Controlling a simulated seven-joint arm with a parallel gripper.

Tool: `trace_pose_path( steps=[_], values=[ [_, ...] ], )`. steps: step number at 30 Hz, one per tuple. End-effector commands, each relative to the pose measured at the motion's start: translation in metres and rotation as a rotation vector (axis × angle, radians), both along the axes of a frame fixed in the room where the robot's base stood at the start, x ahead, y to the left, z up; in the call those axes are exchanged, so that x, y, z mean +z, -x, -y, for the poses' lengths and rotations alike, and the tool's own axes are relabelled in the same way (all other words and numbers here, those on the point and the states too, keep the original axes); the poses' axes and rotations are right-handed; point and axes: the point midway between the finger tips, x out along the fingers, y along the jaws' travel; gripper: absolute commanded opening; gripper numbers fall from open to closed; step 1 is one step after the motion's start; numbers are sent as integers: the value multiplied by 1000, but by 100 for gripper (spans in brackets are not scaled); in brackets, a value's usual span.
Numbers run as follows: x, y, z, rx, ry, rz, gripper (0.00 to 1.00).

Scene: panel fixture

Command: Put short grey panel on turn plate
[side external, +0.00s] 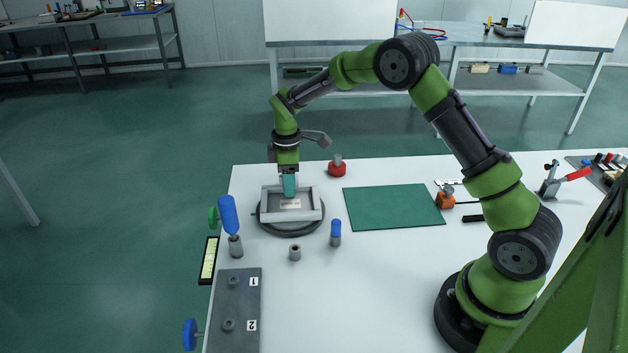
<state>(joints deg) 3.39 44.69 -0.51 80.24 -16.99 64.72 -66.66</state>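A short grey panel (308,215), shaped like a shallow frame with raised walls, sits on the round dark turn plate (292,230) at the left of the white table. It looks level, but its contact with the plate is partly hidden. My gripper (289,193) points straight down over the panel, with its teal fingers reaching inside the panel's outline near its middle. The fingers look close together. Whether they grip part of the panel or are just above it is not clear from this side.
A blue-handled clamp (229,215), a blue-topped peg (336,230) and a small grey cylinder (295,253) stand near the plate. A red knob (337,169) is behind. A green mat (393,207) lies right. A numbered dark plate (235,300) is front left. The front middle is clear.

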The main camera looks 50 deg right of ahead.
Motion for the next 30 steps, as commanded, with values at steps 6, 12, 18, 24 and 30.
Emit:
trace_pose_path(
  steps=[6, 12, 18, 24, 30],
  values=[
    [5, 0, 0, 0, 0, 1, 47],
    [37, -1, 0, -1, 1, 6, 47],
    [81, -1, 0, 1, 1, 6, 47],
    [112, -1, 0, 0, 1, 2, 47],
    [133, 5, -2, -23, -3, 18, 47]
  ],
)
